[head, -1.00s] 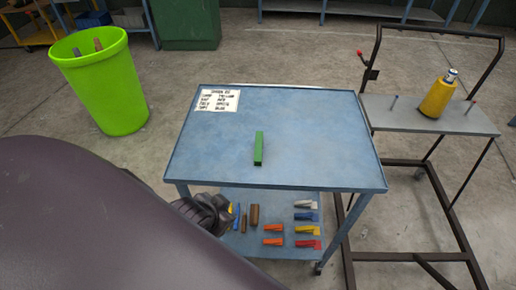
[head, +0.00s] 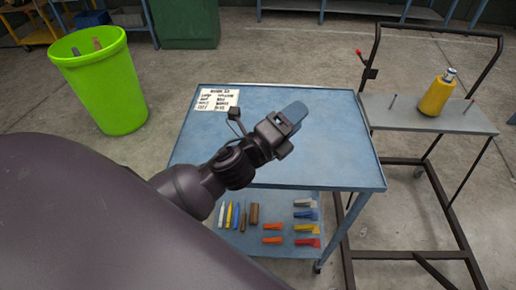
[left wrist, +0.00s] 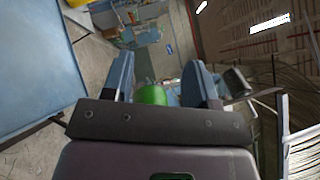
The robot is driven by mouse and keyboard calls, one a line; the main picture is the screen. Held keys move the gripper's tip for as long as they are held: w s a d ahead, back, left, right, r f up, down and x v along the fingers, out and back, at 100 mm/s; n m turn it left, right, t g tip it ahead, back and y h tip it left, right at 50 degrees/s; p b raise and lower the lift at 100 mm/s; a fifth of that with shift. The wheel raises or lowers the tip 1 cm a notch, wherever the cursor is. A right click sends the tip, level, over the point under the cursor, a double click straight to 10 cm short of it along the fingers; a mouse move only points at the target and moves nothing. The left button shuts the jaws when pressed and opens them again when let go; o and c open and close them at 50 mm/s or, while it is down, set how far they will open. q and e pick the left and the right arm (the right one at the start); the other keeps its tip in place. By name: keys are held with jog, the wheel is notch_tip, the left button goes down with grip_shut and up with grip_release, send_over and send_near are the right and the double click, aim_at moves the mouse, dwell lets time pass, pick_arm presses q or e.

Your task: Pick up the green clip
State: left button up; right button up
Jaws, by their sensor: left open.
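My left gripper (head: 294,115) is over the blue table top (head: 335,160) in the head view, with its blue fingers pointing to the upper right. It is open. The green clip does not show in the head view; my gripper and wrist cover the middle of the table where it lay. In the left wrist view the two blue fingers (left wrist: 163,80) stand apart. A rounded green shape (left wrist: 152,95) shows between them; I cannot tell whether it is the clip or something farther off. My right gripper is not in view.
A paper sheet (head: 213,100) lies at the table's back left corner. Several coloured clips and sticks lie on the lower shelf (head: 275,217). A lime bin (head: 102,90) stands at the left. A trolley (head: 470,122) with a yellow bottle (head: 437,97) stands at the right.

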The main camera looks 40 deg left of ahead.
pick_arm(q)
jog(key=d+r+m+g+h, duration=0.2)
jog(key=d+m+g+h, duration=0.65)
jog(key=m, duration=0.85)
notch_tip(320, 180, down, 7)
jog(key=m+g, duration=0.8)
jog(key=m, duration=0.7)
jog(key=w+a+f+m+g+y, duration=0.1)
jog(key=a+m+y, duration=0.2)
jog(key=a, duration=0.3)
jog(key=w+a+f+m+g+y, duration=0.1)
jog(key=a+m+y, duration=0.2)
jog(key=a+y, duration=0.3)
jog(key=w+a+f+m+g+y, duration=0.1)
jog(key=w+a+m+y, duration=0.1)
jog(key=a+y, duration=0.3)
jog(key=shift+a+m, duration=0.4)
jog(key=shift+a, duration=1.35)
jog(key=shift+a+f, duration=0.2)
jog(key=shift+f, duration=0.05)
notch_tip(320, 180, down, 4)
jog(key=shift+f, duration=0.15)
jog(key=shift+d+f+p, duration=0.15)
jog(key=shift+f+p, duration=0.15)
jog(key=shift+f, duration=0.9)
jog(key=shift+d+f+p, duration=0.1)
jog(key=shift+f+p, duration=0.15)
jog(key=shift+f, duration=1.45)
jog(key=shift+c, duration=0.3)
